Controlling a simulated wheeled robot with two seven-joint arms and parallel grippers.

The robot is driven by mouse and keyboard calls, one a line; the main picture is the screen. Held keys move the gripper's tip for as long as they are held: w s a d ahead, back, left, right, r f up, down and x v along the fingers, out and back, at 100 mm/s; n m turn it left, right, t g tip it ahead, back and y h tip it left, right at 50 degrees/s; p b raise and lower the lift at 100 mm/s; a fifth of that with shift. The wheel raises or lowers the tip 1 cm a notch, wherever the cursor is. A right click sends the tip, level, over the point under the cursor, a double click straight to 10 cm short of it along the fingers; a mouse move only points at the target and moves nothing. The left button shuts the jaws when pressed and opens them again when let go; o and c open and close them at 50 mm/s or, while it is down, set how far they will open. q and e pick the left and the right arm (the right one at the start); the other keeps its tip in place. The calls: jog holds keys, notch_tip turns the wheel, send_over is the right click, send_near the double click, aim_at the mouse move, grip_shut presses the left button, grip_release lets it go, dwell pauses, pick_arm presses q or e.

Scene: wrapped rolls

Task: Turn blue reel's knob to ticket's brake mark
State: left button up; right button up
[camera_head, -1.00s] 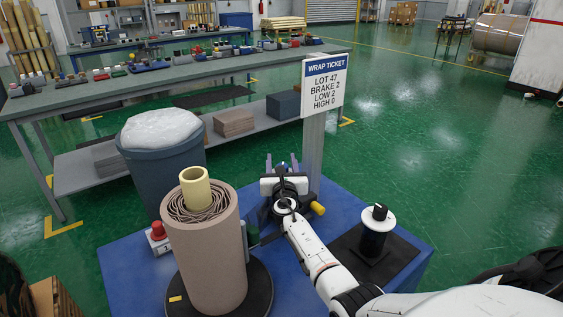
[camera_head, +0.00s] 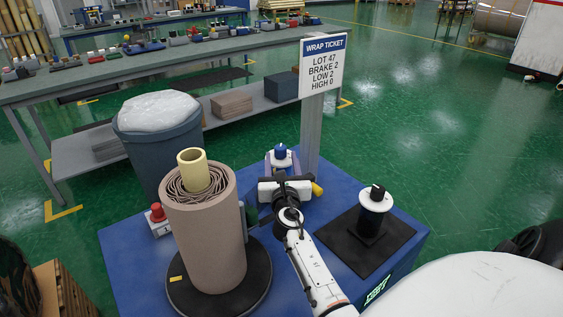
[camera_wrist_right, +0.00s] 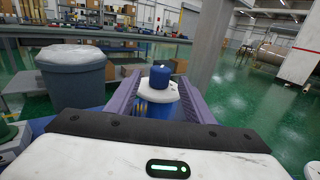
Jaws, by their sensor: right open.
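The blue reel's knob (camera_head: 281,151) shows just beyond my right gripper (camera_head: 282,162) in the head view. In the right wrist view the blue knob (camera_wrist_right: 160,77) sits above a white disc, with the blue reel (camera_wrist_right: 158,110) below. My right gripper is open, its two purple fingers on either side of the reel; I cannot tell whether they touch it. The knob's marks are too small to read. The wrap ticket (camera_head: 324,67) on a grey post reads LOT 47, BRAKE 2, LOW 2, HIGH 0. My left gripper is not in view.
A tall wrapped brown roll (camera_head: 205,232) stands on a black turntable at left, with a red button (camera_head: 158,213) beside it. A black-and-white reel (camera_head: 374,205) stands on a black plate at right. The ticket post (camera_head: 311,130) rises close behind my right gripper. A grey bin (camera_head: 160,150) stands behind.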

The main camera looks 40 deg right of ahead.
jog(key=shift+s+a, duration=0.2)
jog(key=shift+s, duration=0.05)
